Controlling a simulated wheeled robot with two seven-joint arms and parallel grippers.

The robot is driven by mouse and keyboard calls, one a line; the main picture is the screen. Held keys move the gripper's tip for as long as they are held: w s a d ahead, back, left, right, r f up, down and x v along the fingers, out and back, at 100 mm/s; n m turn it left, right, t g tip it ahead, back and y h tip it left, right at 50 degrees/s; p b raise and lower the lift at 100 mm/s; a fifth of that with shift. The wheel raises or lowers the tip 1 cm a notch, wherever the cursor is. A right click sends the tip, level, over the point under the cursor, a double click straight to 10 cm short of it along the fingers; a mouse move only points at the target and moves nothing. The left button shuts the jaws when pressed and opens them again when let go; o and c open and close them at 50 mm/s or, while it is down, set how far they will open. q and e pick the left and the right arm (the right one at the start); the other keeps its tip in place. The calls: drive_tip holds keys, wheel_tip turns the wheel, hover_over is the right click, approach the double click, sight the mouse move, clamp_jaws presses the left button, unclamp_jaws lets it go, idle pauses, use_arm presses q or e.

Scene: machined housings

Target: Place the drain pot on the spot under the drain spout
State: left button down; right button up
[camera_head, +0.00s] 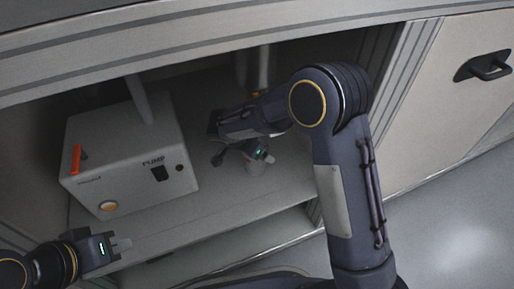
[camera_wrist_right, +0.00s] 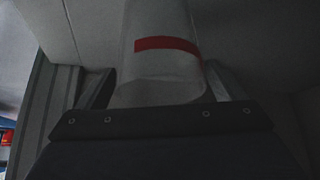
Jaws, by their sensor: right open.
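The drain pot, a pale cylinder with a red band, stands between the fingers of my right gripper (camera_wrist_right: 158,90) in the right wrist view (camera_wrist_right: 163,72). The fingers are apart, one on each side of the pot. In the head view, a small part of the pot (camera_head: 255,167) shows below my right gripper, on the cabinet floor. A pale vertical pipe (camera_head: 263,68), probably the drain spout, comes down at the back of the cabinet. My arm hides the area below it, and I cannot see the spot. My left gripper (camera_head: 121,244) is empty at the lower left, away from the pot.
A white pump box (camera_head: 130,160) with an orange handle stands on the cabinet floor (camera_head: 220,205) to the left. The cabinet's upper edge (camera_head: 250,35) runs above the opening. A closed door with a black handle (camera_head: 487,66) is at the right.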

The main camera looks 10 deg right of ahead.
drive_tip(key=p+v, duration=0.3)
drive_tip(key=v, duration=0.8)
drive_tip(key=shift+r, duration=0.2)
